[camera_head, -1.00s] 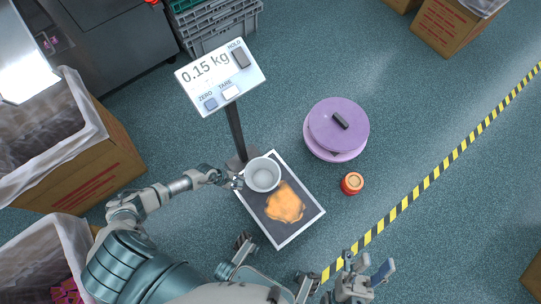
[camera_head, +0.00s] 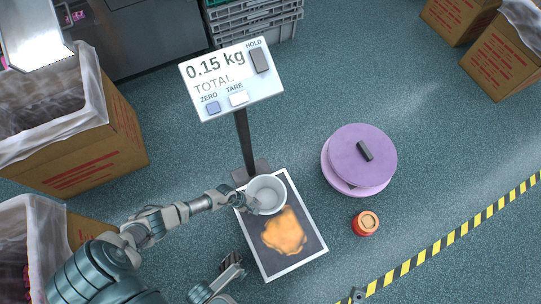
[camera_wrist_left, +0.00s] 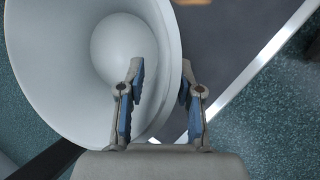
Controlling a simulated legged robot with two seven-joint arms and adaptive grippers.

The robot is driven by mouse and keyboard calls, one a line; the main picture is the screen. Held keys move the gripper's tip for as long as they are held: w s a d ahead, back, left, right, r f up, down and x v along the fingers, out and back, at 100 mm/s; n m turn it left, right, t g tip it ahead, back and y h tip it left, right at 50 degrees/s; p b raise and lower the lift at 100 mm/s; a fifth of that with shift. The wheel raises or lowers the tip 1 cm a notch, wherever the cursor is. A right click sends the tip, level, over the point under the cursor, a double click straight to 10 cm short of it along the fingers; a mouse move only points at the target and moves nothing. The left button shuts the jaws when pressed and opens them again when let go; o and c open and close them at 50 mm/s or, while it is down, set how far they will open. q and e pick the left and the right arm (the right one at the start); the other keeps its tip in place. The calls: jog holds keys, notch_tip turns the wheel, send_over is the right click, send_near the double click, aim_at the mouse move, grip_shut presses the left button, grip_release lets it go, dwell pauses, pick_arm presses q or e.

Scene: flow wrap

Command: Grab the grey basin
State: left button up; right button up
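The grey basin (camera_head: 269,190) stands on the scale platform (camera_head: 313,254), beside a patch of orange powder (camera_head: 285,233). My left gripper (camera_head: 253,203) is at the basin's near-left rim. In the left wrist view the basin (camera_wrist_left: 60,70) fills the upper left. There my left gripper (camera_wrist_left: 160,85) is open, with one finger over the inside of the basin and the other outside, the rim between them. A gap shows between the fingers.
The scale's display (camera_head: 231,80) stands on a post behind the basin and reads 0.15 kg. A purple lidded tub (camera_head: 345,180) and a small red container (camera_head: 366,223) are to the right. Lined cardboard boxes (camera_head: 90,155) stand at left. Floor at right is largely clear.

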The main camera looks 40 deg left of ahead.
pick_arm(q)
jog(key=shift+b+x, duration=0.3)
jog(key=shift+x, duration=0.75)
jog(key=shift+r, duration=0.25)
grip_shut()
